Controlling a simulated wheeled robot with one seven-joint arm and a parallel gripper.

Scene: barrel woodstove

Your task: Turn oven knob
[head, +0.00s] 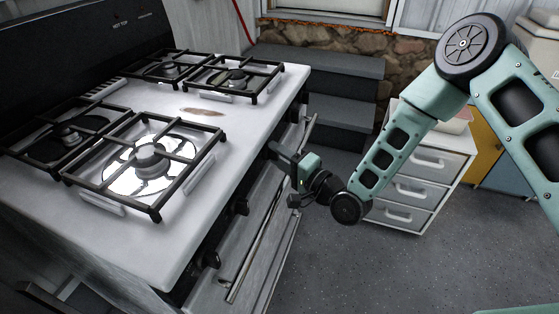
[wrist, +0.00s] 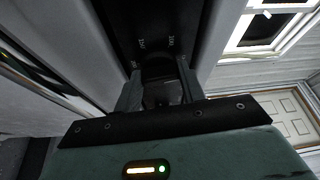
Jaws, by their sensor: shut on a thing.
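The stove (head: 190,220) is a white range with a dark front strip that carries a row of black knobs. My gripper (head: 280,152) is at the far part of this strip in the head view and hides the knob there. In the wrist view, my gripper (wrist: 158,85) has one finger on each side of a dark round oven knob (wrist: 157,68) and is shut on it. Small white markings show on the black panel beyond the knob. Two other knobs show nearer in the head view, a middle one (head: 240,207) and a front one (head: 209,259).
A long metal oven door handle (head: 255,250) runs below the knobs, close to my gripper. Black burner grates (head: 150,150) sit on the stove top. Grey steps (head: 335,112) and a white drawer unit (head: 412,190) stand beyond. Grey floor is clear at the lower right.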

